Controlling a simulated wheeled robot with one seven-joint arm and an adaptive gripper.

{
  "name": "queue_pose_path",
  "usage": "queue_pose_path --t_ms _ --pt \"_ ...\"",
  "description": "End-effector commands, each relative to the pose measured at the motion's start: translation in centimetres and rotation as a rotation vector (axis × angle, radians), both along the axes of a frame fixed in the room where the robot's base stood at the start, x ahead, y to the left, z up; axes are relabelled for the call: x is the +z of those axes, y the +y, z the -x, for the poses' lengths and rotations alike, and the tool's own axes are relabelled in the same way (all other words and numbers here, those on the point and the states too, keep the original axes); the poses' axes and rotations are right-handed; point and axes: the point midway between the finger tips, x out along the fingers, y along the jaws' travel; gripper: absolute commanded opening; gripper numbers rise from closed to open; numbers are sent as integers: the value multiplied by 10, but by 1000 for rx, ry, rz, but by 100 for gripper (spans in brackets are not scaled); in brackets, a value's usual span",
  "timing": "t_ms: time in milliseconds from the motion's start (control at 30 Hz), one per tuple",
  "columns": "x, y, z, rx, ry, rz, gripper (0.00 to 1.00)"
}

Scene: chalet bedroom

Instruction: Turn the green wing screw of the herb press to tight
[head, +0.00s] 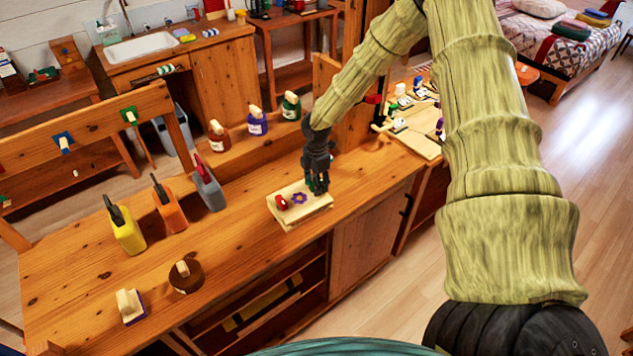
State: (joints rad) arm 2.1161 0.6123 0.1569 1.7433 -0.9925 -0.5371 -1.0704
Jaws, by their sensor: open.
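The herb press (287,215) is a pale wooden block of flat boards on the workbench. A purple flower shape marks the middle of its top, and a small red wing screw (282,202) stands at its left end. My gripper (319,188) points down over the right end of the press, its fingers open. A bit of the green wing screw (311,184) shows beside the fingers, and the rest is hidden behind them. I cannot tell whether the fingers touch the screw or only stand around it.
The workbench (235,235) is clear around the press. Yellow (128,234), orange (171,212) and grey (209,190) containers stand to the left. Several labelled jars stand behind. A brown round thing (186,279) lies near the front edge. A board with small items (420,138) lies right.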

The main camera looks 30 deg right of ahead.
Motion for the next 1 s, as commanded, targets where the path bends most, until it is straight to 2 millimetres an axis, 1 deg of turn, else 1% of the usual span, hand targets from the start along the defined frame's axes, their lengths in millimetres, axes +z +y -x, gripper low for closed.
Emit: queue_pose_path --t_ms 200,233,367,400,433,467,767,1000 --pt "0 0 0 0 0 0 41" --pt "0 0 0 0 0 0 39" --pt "0 0 0 0 0 0 16" --pt "0 0 0 0 0 0 8" --pt "0 0 0 0 0 0 3" --pt "0 0 0 0 0 0 0" --pt "0 0 0 -21 -1 0 0" --pt "-1 0 0 -131 1 1 0"
